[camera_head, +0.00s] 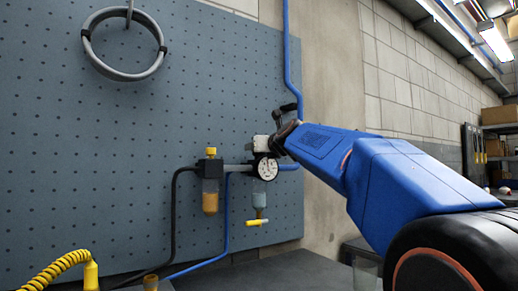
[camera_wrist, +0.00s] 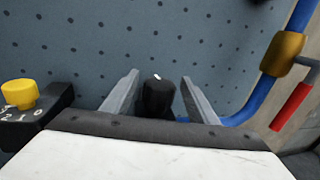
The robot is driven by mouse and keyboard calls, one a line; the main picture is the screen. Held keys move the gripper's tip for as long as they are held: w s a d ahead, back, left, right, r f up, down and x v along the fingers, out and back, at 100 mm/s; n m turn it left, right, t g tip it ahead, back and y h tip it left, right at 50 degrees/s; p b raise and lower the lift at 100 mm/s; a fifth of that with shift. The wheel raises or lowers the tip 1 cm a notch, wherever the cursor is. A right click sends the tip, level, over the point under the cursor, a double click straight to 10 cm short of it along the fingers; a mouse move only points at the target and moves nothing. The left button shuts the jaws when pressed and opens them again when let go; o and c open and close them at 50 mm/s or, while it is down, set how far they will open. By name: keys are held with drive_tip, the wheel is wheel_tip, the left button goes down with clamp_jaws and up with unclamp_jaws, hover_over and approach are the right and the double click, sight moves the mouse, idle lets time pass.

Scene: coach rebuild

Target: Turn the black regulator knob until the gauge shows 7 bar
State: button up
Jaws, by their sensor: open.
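The black regulator knob (camera_wrist: 159,98) stands between the two grey fingers of my gripper (camera_wrist: 160,75) in the wrist view, with a white mark on its top. The fingers are open, one on each side of it, and a gap seems to show on both sides. In the head view my gripper (camera_head: 272,139) is at the regulator, just above the round white gauge (camera_head: 267,169). The knob is hidden there by my gripper. The gauge has a dark needle, but its reading is too small to tell. A clear bowl (camera_head: 260,199) hangs below the gauge.
An amber bowl unit (camera_head: 210,194) stands left of the gauge. A yellow dial (camera_wrist: 19,94) on a black box and a red-handled valve (camera_wrist: 291,108) flank the knob. A grey ring (camera_head: 92,60) hangs upper left.

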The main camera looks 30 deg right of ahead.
drive_tip(key=s+a, duration=0.2)
drive_tip(key=s, duration=1.4)
drive_tip(key=shift+s+a, duration=0.4)
